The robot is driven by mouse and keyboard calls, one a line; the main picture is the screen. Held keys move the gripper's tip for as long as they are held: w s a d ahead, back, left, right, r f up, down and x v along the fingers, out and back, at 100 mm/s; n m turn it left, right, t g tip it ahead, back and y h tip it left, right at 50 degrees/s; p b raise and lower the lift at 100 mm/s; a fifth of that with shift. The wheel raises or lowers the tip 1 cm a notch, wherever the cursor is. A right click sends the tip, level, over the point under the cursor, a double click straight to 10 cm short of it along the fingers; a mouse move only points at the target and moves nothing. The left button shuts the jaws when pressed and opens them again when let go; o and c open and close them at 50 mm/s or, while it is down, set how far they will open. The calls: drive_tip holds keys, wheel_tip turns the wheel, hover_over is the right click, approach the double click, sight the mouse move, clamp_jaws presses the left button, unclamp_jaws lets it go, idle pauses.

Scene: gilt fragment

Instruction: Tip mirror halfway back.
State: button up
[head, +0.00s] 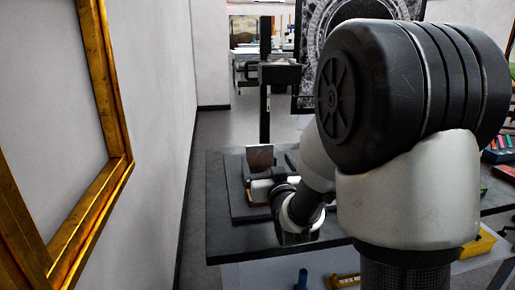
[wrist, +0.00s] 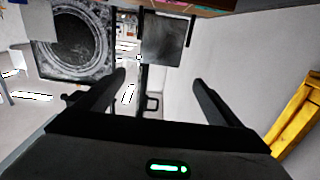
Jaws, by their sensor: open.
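What looks like the mirror (head: 260,157) is a small square panel standing nearly upright on the dark table in the head view. In the wrist view, a dark square panel (wrist: 163,42), probably the same mirror, shows at the top centre beyond the fingertips. My gripper (wrist: 158,78) is open, its two black fingers apart with nothing between them. The panel lies ahead of the fingers, with no contact visible. In the head view my arm hides most of the gripper, and the mirror's base and hinge are not clear.
The dark table (head: 225,238) stands beside a pale wall at left. A large gilt frame (head: 118,110) hangs on that wall, and gilt also shows in the wrist view (wrist: 297,112). A dark panel with a round pattern (head: 310,35) stands behind. Coloured items (head: 497,150) lie at right.

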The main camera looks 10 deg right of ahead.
sight(260, 146)
drive_tip(key=w+b, duration=0.1)
drive_tip(key=w, duration=1)
drive_tip(key=shift+w, duration=0.35)
drive_tip(key=shift+c, duration=0.3)
drive_tip(key=c, duration=1)
